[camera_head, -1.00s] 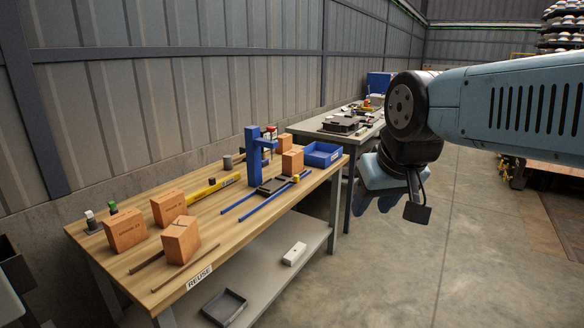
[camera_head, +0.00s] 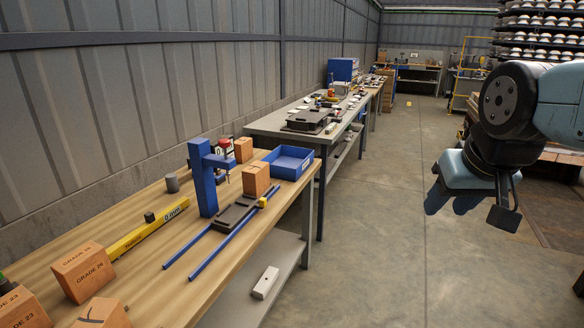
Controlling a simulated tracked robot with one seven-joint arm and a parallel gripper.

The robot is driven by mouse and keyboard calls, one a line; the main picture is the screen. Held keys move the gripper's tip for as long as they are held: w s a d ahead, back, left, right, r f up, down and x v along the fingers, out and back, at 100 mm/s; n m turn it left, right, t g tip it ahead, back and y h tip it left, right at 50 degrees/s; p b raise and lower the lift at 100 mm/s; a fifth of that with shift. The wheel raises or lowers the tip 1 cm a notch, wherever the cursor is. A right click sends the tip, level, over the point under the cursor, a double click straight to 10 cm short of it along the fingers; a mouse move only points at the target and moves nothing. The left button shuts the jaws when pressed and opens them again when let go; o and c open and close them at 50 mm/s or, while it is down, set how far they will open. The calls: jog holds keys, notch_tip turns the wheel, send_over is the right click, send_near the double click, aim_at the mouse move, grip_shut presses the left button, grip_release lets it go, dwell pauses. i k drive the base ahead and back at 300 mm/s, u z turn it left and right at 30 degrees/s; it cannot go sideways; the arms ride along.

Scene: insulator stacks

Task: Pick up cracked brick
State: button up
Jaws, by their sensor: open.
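Several orange bricks stand on the wooden workbench (camera_head: 135,215). The brick at the bottom edge (camera_head: 103,316) has a dark, crack-like line on its face and is cut off by the frame. Behind it stands a brick marked GRADE 26 (camera_head: 84,270). A brick marked GRADE 23 (camera_head: 20,308) is partly cut off at the lower left. Two more bricks stand near the blue press, one in front (camera_head: 256,179) and one behind (camera_head: 243,149). My gripper (camera_head: 438,203) hangs at the right over the floor, open, well apart from the bench and all bricks.
A blue press (camera_head: 204,180), blue rails (camera_head: 220,246), a yellow level (camera_head: 148,229) and a blue tray (camera_head: 288,162) occupy the bench. A white block (camera_head: 265,282) lies on the lower shelf. Another table (camera_head: 268,124) stands beyond. The concrete aisle (camera_head: 385,240) is clear.

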aim_at(256, 177)
jog(key=z, duration=0.1)
jog(key=i, duration=1.05)
jog(key=u, duration=0.75)
jog(key=i, duration=0.45)
jog(key=u, duration=0.35)
jog(key=k, duration=0.85)
jog(key=u, duration=0.2)
jog(key=i, duration=0.85)
jog(key=z, duration=0.1)
